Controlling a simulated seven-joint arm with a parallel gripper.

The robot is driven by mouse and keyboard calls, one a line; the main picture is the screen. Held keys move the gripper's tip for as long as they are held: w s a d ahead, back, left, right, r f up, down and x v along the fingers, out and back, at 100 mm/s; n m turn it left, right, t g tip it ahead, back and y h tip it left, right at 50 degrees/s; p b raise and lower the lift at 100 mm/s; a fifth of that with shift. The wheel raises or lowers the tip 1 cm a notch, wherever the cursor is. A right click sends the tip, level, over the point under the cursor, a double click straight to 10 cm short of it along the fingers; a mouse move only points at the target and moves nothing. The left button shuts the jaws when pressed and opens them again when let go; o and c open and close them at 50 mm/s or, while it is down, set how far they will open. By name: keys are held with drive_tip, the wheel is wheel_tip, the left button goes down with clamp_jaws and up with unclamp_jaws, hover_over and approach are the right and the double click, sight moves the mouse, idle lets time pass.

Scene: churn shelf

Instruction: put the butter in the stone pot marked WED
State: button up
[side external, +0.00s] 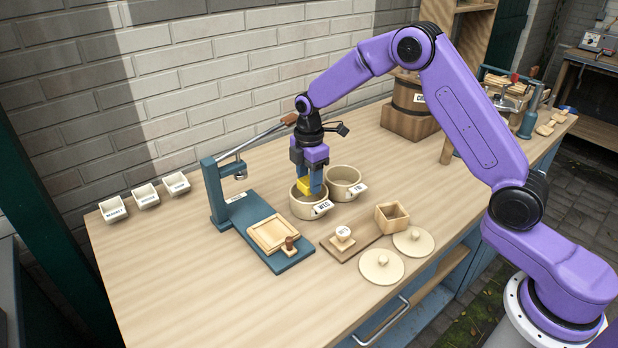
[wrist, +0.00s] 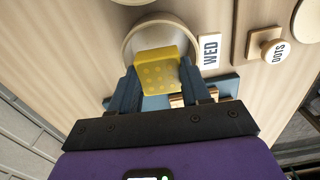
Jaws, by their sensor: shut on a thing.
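The yellow butter block (side external: 304,185) has a pattern of dots on its face, seen in the wrist view (wrist: 158,72). My gripper (side external: 312,186) is shut on the butter, with one blue finger on each side of it in the wrist view (wrist: 160,82). The butter is at the mouth of the round cream stone pot marked WED (side external: 308,207). In the wrist view the pot's rim (wrist: 133,42) shows behind the butter. I cannot tell whether the butter touches the pot's floor.
A second stone pot (side external: 345,184) stands close behind to the right, its tag hard to read. A teal press (side external: 222,195) with a wooden tray (side external: 273,234) stands left. A stamp marked DOTS (wrist: 278,52), an open wooden box (side external: 392,217) and two round lids (side external: 381,267) lie in front.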

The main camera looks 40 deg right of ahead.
sight(309, 194)
drive_tip(key=shift+f, duration=2.8)
drive_tip(key=shift+r, duration=0.1)
idle(0.6)
drive_tip(key=o, duration=1.1)
drive_tip(key=shift+c, duration=0.2)
drive_tip(key=c, duration=0.4)
drive_tip(key=shift+o, duration=0.2)
drive_tip(key=shift+r, duration=0.15)
drive_tip(key=shift+r, duration=4.95)
